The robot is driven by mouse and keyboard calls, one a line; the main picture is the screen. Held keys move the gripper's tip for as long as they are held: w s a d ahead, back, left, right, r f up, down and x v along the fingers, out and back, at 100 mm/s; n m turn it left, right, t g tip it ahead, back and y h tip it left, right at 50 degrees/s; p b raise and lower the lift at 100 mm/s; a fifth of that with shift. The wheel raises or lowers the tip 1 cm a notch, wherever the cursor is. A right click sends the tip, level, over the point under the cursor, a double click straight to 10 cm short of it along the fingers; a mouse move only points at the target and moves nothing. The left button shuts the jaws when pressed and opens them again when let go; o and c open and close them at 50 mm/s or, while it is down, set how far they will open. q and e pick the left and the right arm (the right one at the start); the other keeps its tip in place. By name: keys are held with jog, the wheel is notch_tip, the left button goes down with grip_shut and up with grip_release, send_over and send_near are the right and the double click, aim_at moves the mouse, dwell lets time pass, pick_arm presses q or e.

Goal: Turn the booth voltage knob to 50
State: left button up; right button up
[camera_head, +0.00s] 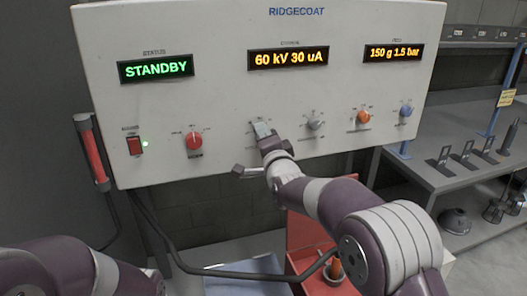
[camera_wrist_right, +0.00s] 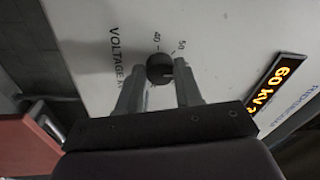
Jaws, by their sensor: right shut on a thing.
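The voltage knob (camera_wrist_right: 160,68) is dark and round on the pale panel (camera_wrist_right: 95,25). In the right wrist view it sits between the two grey fingers of my right gripper (camera_wrist_right: 160,82), which is shut on it. The printed marks 40 and 50 and the word VOLTAGE show beside the knob; I cannot read its pointer. In the head view my right gripper (camera_head: 262,130) reaches the panel and covers this knob. The middle display (camera_head: 288,58) reads 60 kV 30 uA. My left arm shows at the lower left, with its gripper out of view.
A grey knob (camera_head: 315,122), an orange knob (camera_head: 363,117) and a blue knob (camera_head: 406,110) sit right of my gripper. A red knob (camera_head: 194,141) and a red switch (camera_head: 134,146) are left. The status display (camera_head: 156,69) reads STANDBY. A red bin (camera_head: 300,235) stands below.

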jog(key=n+b, duration=0.2)
jog(key=n, duration=0.1)
jog(key=n+y+b, duration=0.1)
jog(key=n+b, duration=0.1)
jog(key=n, duration=0.1)
jog(key=n+b, duration=0.2)
jog(key=n, duration=0.1)
jog(key=shift+d+f+b, duration=0.1)
jog(key=shift+f+b, duration=0.15)
jog(key=shift+b, duration=0.05)
jog(key=shift+n, duration=0.4)
jog(key=o, duration=1)
jog(key=shift+r, duration=0.1)
jog(key=shift+o, duration=0.2)
jog(key=b+v, duration=0.3)
jog(key=v, duration=0.9)
jog(key=shift+s+d, duration=0.25)
jog(key=shift+s, duration=0.05)
